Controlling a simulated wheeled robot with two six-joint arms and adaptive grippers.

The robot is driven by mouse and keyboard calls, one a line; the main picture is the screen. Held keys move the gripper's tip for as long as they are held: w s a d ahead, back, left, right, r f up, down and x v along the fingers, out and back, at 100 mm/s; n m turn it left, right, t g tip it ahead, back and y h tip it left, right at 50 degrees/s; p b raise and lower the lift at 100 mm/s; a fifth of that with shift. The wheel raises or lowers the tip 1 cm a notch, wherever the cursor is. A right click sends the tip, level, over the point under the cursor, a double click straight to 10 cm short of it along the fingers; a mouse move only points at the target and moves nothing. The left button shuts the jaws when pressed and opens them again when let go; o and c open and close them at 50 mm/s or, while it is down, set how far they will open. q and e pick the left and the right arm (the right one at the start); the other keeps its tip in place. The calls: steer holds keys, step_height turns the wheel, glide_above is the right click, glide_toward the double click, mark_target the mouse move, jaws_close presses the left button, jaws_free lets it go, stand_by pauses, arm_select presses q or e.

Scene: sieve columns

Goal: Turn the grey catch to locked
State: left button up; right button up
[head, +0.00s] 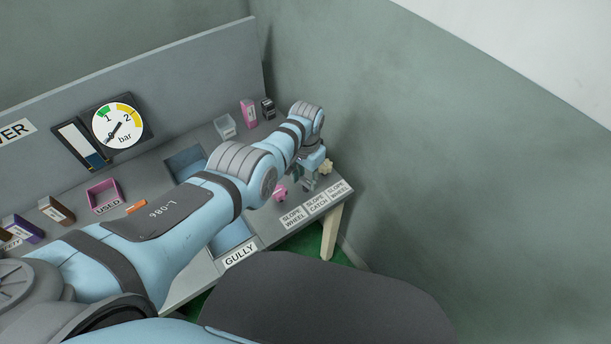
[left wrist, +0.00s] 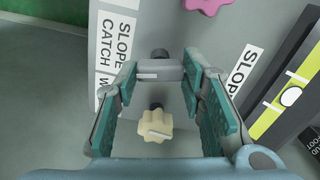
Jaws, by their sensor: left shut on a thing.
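The grey catch (left wrist: 158,70) is a small block on a dark spindle, with a pale line on its face. In the left wrist view it lies crosswise between the teal pads of my left gripper (head: 309,174), which is shut on it. A "SLOPE CATCH" label (left wrist: 112,48) is beside it. In the head view my gripper and wrist largely cover the catch, and I cannot make out its setting there. A cream knobbed wheel (left wrist: 155,127) is close to the catch, between my fingers but apart from the pads. My right gripper is not in view.
A pink wheel (head: 280,193) is to the left of my gripper. A spirit level (left wrist: 285,97) lies near the fingers. A pressure gauge (head: 117,125), a pink "USED" tray (head: 103,194) and small boxes stand along the bench. A wall rises to the right.

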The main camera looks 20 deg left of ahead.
mark_target(306, 180)
arm_select(q)
steer(key=shift+w+m, duration=0.1)
steer(key=shift+m, duration=1.5)
steer(key=o, duration=1.1)
steer(key=shift+o, duration=0.2)
steer(key=shift+r, duration=0.1)
step_height(306, 180, up, 12)
